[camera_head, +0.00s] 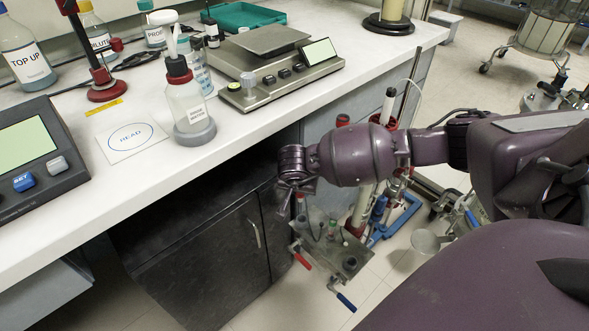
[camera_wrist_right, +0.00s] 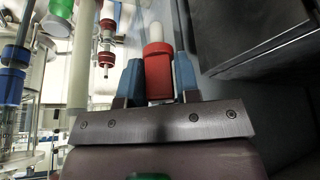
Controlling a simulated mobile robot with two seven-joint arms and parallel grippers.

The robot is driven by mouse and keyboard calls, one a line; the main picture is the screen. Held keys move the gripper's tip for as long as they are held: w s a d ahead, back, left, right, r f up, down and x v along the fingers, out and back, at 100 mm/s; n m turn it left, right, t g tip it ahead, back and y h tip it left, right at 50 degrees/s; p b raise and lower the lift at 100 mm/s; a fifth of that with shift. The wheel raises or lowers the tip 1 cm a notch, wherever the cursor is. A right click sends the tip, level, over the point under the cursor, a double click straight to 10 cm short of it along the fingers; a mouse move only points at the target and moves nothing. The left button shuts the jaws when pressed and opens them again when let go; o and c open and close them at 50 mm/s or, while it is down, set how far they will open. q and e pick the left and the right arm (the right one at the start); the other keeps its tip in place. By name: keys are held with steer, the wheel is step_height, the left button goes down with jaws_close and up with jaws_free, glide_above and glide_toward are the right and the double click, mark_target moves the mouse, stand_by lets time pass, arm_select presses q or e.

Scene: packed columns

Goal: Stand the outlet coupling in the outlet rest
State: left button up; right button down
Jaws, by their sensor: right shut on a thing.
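My right gripper (camera_head: 298,188) reaches in from the right in the head view and hangs in front of the bench, above a metal plate (camera_head: 352,262) with several short upright pieces on it. In the right wrist view its two blue-padded fingers (camera_wrist_right: 159,84) are shut on a red collar with a white rounded tip (camera_wrist_right: 157,60), which seems to be the outlet coupling. In the head view the held piece is mostly hidden by the gripper. I cannot tell for certain which piece is the outlet rest. My left gripper is not in view.
The plate carries red (camera_head: 301,260) and blue (camera_head: 346,301) handles. Column tubes and a blue stand (camera_head: 399,222) are close behind the gripper. A wash bottle (camera_head: 188,108) and a balance (camera_head: 275,75) stand on the white bench. A dark cabinet (camera_head: 215,262) is to the left.

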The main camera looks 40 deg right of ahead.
steer(key=shift+s+d+f, duration=0.1)
steer(key=shift+d+f, duration=0.05)
steer(key=shift+f, duration=0.35)
steer(key=shift+d+f, duration=0.15)
steer(key=shift+f, duration=0.35)
steer(key=shift+d+f, duration=0.15)
steer(key=shift+m, duration=0.3)
